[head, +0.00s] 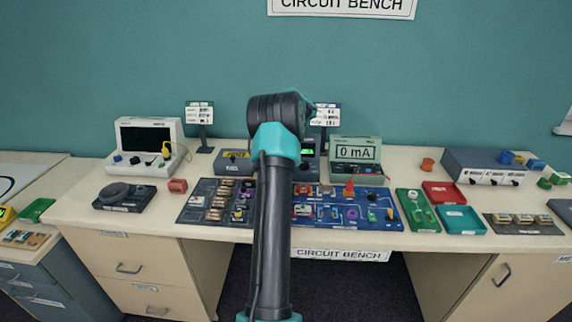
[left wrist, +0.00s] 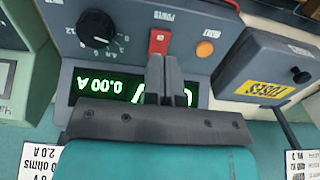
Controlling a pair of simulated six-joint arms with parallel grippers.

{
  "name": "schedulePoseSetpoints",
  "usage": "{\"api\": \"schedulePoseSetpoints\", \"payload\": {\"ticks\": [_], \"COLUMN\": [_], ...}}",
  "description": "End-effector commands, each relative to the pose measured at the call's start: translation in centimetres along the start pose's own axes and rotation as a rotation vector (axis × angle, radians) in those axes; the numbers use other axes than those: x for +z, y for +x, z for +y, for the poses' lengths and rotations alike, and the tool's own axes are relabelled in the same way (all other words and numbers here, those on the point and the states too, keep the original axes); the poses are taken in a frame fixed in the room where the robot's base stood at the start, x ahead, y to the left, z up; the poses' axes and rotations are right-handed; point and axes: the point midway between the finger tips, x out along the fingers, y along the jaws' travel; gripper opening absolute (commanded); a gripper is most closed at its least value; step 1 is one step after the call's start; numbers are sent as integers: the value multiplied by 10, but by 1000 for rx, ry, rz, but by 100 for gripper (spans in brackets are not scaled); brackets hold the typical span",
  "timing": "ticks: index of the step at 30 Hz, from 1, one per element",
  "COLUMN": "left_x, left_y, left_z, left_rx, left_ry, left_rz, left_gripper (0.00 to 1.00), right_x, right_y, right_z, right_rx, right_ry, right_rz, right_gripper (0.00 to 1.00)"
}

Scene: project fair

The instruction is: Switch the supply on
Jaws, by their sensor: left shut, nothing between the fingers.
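The power supply (head: 309,165) is mostly hidden behind my arm in the head view; part of its green display shows. The left wrist view shows its grey front (left wrist: 125,45) upside down. It has a red POWER switch (left wrist: 160,41), a black knob (left wrist: 97,28), a round orange part (left wrist: 205,49) and a lit green display (left wrist: 105,86) reading 0.00 A. My left gripper (left wrist: 164,62) is shut and empty, its tips right at the switch's edge; I cannot tell whether they touch. It covers part of the display. In the head view this gripper is hidden behind the arm.
A grey FUSES box (left wrist: 268,68) stands beside the supply. A meter (head: 356,153) reading 0 mA stands to its right. A blue circuit board (head: 345,209) lies in front. A white instrument (head: 147,145) stands left, a red tray (head: 443,193) and a green tray (head: 460,220) right.

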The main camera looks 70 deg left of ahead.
Motion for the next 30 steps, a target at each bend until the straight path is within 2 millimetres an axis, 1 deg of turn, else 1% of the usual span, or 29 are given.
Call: {"api": "schedulePoseSetpoints", "payload": {"ticks": [6, 13, 27, 30], "left_x": [0, 0, 0, -1], "left_y": [-14, -26, -27, -26], "left_z": [0, 0, 0, 4], "left_rx": [0, 0, 0, 2], "left_ry": [0, 0, 0, 4], "left_rz": [2, 0, 0, 5], "left_gripper": [0, 0, 0, 0], "right_x": [0, 0, 0, 0], "right_y": [0, 0, 0, 0], "right_z": [0, 0, 0, 0], "right_rx": [0, 0, 0, 0], "right_ry": [0, 0, 0, 0], "right_rz": [0, 0, 0, 0], "right_gripper": [43, 43, 43, 43]}}
